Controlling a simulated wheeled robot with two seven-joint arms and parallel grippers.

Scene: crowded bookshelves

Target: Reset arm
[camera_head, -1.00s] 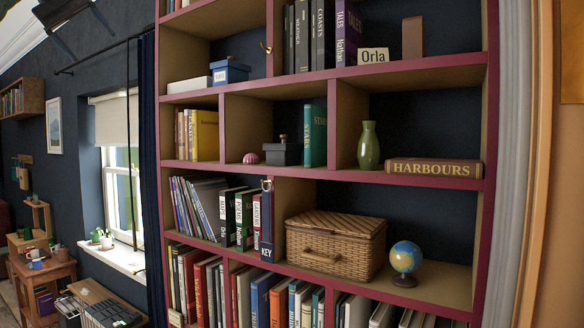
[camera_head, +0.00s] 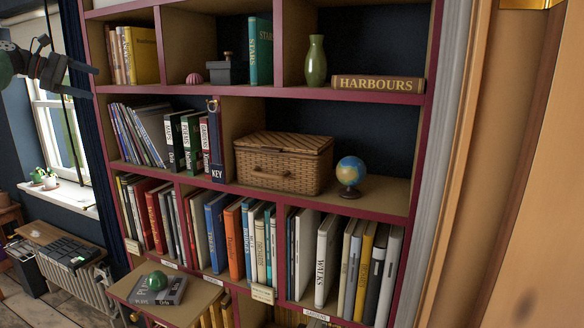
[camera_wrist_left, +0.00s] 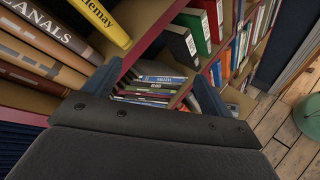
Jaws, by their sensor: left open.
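My left gripper (camera_head: 93,82) is at the upper left of the head view, in front of the dark curtain and window. Its dark fingers are apart, with nothing between them, and point right toward the bookshelf. In the left wrist view, the two fingers (camera_wrist_left: 157,78) also stand apart at either side of a stack of flat books (camera_wrist_left: 148,88) seen beyond them. I see no contact with the books. My right gripper is in neither view.
The crowded bookshelf (camera_head: 270,92) fills the middle. It holds a wicker basket (camera_head: 283,165), a small globe (camera_head: 350,172), a green vase (camera_head: 316,62) and a HARBOURS book (camera_head: 378,84). A pull-out board (camera_head: 190,306) juts out low. A window (camera_head: 58,125) is at the left.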

